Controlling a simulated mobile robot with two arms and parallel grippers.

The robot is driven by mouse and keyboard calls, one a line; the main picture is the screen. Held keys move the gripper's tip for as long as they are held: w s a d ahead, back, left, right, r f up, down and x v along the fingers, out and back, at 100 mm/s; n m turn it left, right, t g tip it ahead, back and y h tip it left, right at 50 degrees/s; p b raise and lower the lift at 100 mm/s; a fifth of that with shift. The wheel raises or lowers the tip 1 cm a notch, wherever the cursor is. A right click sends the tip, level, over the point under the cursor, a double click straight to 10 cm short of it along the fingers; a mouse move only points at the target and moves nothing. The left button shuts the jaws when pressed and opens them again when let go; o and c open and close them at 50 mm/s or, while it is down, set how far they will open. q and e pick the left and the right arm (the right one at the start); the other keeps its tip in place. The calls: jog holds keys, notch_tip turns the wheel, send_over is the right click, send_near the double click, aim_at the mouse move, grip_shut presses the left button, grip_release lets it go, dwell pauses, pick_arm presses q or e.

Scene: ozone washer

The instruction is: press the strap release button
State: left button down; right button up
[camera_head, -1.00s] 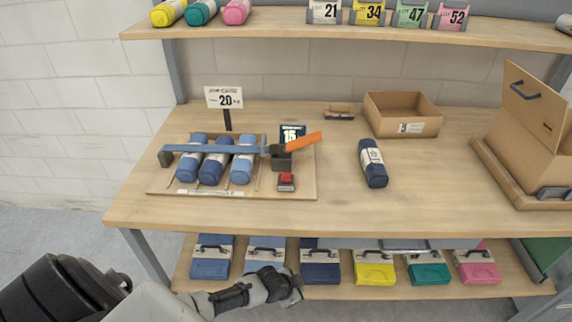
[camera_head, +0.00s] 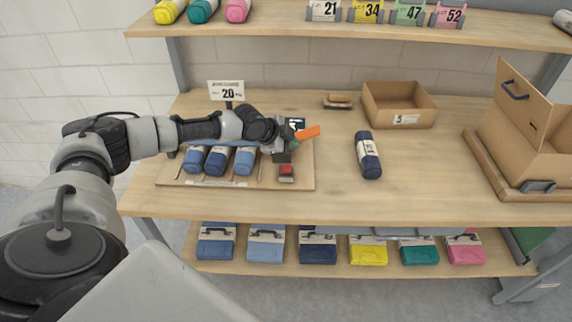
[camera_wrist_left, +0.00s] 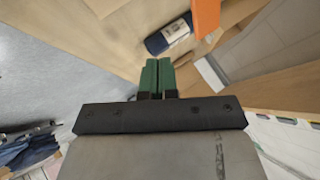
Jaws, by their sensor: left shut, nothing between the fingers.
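The red strap release button (camera_head: 287,170) sits on a small dark block near the right front of the wooden board (camera_head: 210,184). Several blue rolls (camera_head: 217,160) lie on this board under a strap that my left arm now mostly hides. An orange lever (camera_head: 307,132) sticks out to the right; it also shows in the left wrist view (camera_wrist_left: 206,15). My left gripper (camera_head: 290,146) is above and just behind the button, apart from it. Its green fingers (camera_wrist_left: 157,78) are shut and empty in the left wrist view. My right gripper is not in view.
A dark blue roll (camera_head: 368,160) lies to the right on the table. An open cardboard box (camera_head: 400,106) stands at the back, a larger carton (camera_head: 515,130) at the right. A 20 kg sign (camera_head: 226,91) stands behind the board. The table front centre is clear.

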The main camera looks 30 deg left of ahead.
aim_at(287, 169)
pick_arm(q)
jog(key=shift+w+a+r, duration=0.25)
jog(key=shift+a+r, duration=0.4)
jog(key=shift+a, duration=0.15)
jog(key=shift+f, duration=0.15)
notch_tip(287, 169, down, 9)
jog(key=b, duration=0.7)
jog(key=shift+r, duration=0.2)
dwell(1.2)
jog(key=shift+f, duration=0.35)
